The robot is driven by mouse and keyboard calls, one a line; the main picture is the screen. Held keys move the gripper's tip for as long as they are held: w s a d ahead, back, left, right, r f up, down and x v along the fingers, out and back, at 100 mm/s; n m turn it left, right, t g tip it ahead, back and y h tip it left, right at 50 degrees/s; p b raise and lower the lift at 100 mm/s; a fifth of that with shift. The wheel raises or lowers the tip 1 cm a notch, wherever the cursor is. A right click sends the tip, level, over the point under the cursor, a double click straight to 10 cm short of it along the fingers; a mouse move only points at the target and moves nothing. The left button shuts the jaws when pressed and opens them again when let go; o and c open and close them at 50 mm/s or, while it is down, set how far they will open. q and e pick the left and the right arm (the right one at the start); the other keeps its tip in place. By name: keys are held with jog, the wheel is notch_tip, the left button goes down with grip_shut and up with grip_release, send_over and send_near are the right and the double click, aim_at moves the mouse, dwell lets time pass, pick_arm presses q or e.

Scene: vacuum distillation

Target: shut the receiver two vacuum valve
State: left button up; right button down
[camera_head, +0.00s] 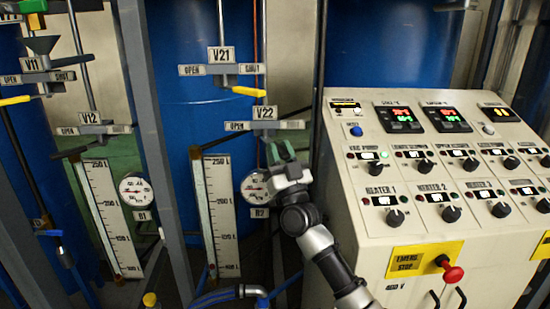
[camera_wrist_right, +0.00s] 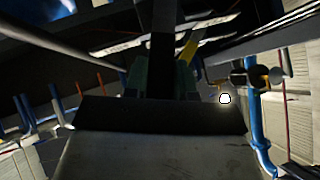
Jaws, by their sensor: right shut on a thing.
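The valve plate labelled V22 (camera_head: 264,125) is at the centre of the head view, above the round R2 gauge (camera_head: 255,188). OPEN is on its left and SHUT on its right. My right gripper (camera_head: 280,152) is just below the plate, right of the valve stem, under the SHUT side. Its greenish fingers are shut on what looks like the V22 lever, which they mostly hide. In the right wrist view a dark bar (camera_wrist_right: 161,50) runs between the fingers (camera_wrist_right: 160,76). My left gripper is not in view.
Above, V21's yellow lever (camera_head: 248,91) points right. V11's yellow lever (camera_head: 14,100) points left. V12 (camera_head: 92,130) is to the left. A control panel (camera_head: 372,225) with knobs and a red emergency stop (camera_head: 453,274) stands close on the right. Grey posts frame the valves.

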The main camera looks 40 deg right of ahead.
jog(key=shift+d+y, duration=0.1)
jog(key=shift+y, duration=0.4)
jog(key=c, duration=0.9)
grip_release()
jog(key=shift+s+f, duration=0.1)
jog(key=shift+b+v, duration=2.05)
jog(key=shift+v, duration=3.3)
